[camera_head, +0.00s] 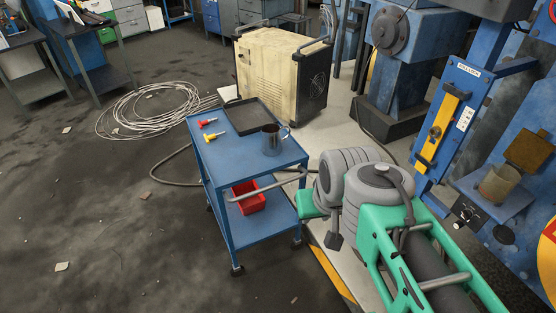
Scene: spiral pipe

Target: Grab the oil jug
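The oil jug appears to be the grey metal jug (272,142) standing upright on the top shelf of the blue cart (236,163), near the right edge. Its handle faces right. My green and grey arm seems to rise from the lower right, with its bulk right of the cart. The end of the arm is mostly hidden behind its grey joints, and I cannot make out the fingers clearly. Nothing of the arm is touching the jug.
A dark tray, a red screwdriver (208,123) and a yellow one (214,137) share the top shelf. A red bin (248,197) sits below. A cream machine (281,75) stands behind. Floor at left is mostly clear.

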